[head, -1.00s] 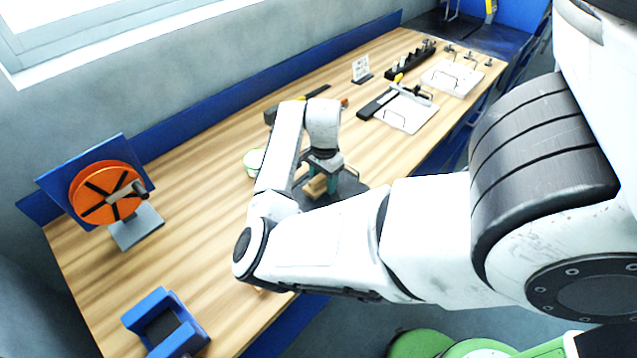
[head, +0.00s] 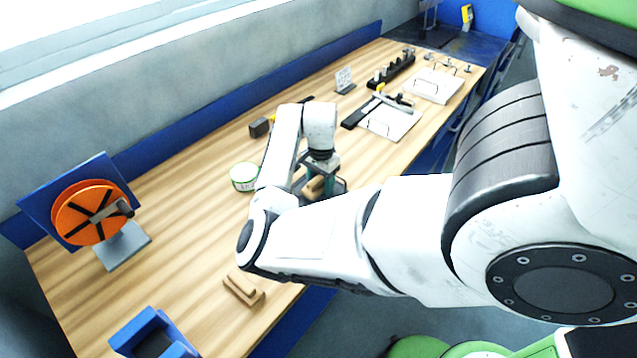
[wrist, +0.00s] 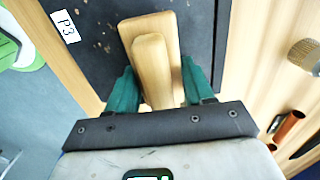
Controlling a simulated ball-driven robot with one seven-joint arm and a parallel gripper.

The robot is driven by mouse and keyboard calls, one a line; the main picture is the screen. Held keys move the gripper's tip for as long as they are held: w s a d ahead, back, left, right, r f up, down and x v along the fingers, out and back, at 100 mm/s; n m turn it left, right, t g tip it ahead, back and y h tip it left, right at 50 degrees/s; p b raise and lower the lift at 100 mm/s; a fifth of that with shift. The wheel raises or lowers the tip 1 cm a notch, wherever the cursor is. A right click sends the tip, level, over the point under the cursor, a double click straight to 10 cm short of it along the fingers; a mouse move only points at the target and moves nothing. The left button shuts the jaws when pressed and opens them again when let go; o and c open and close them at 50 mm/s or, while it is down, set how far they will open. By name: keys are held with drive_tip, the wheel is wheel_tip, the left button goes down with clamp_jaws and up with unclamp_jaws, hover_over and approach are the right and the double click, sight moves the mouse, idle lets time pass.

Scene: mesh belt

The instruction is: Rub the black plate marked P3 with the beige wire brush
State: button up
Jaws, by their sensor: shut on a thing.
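The beige wire brush (wrist: 150,55) is a pale wooden block with a raised grip, held between the green fingers of my gripper (wrist: 153,88) in the wrist view. My gripper is shut on that grip. The black plate (wrist: 98,38) lies beneath the brush, with a white P3 label (wrist: 65,26) at its upper left. The brush is over the plate; its bristles are hidden, so I cannot tell whether they touch. In the head view my gripper (head: 318,184) and the brush are partly hidden by my arm, and only a dark edge of the plate (head: 341,186) shows.
A stepped beige block (head: 243,288) lies near the bench's front edge. A green-banded tin (head: 244,177) stands behind my arm. An orange wheel (head: 78,222) and blue cradle (head: 130,333) are at left; white boards (head: 385,128) and a black rack (head: 378,80) are farther back.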

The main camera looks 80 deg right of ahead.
drive_tip(key=shift+s+d+r, duration=0.1)
drive_tip(key=shift+s+d, duration=0.1)
drive_tip(key=shift+d+r, duration=0.1)
drive_tip(key=shift+r, duration=0.55)
drive_tip(key=shift+s+d+r, duration=0.1)
drive_tip(key=shift+r, duration=2.25)
drive_tip(key=shift+r, duration=0.1)
drive_tip(key=shift+w+a+r, duration=0.1)
drive_tip(key=shift+r, duration=0.6)
drive_tip(key=shift+w+a+r, duration=0.1)
drive_tip(key=shift+r, duration=0.55)
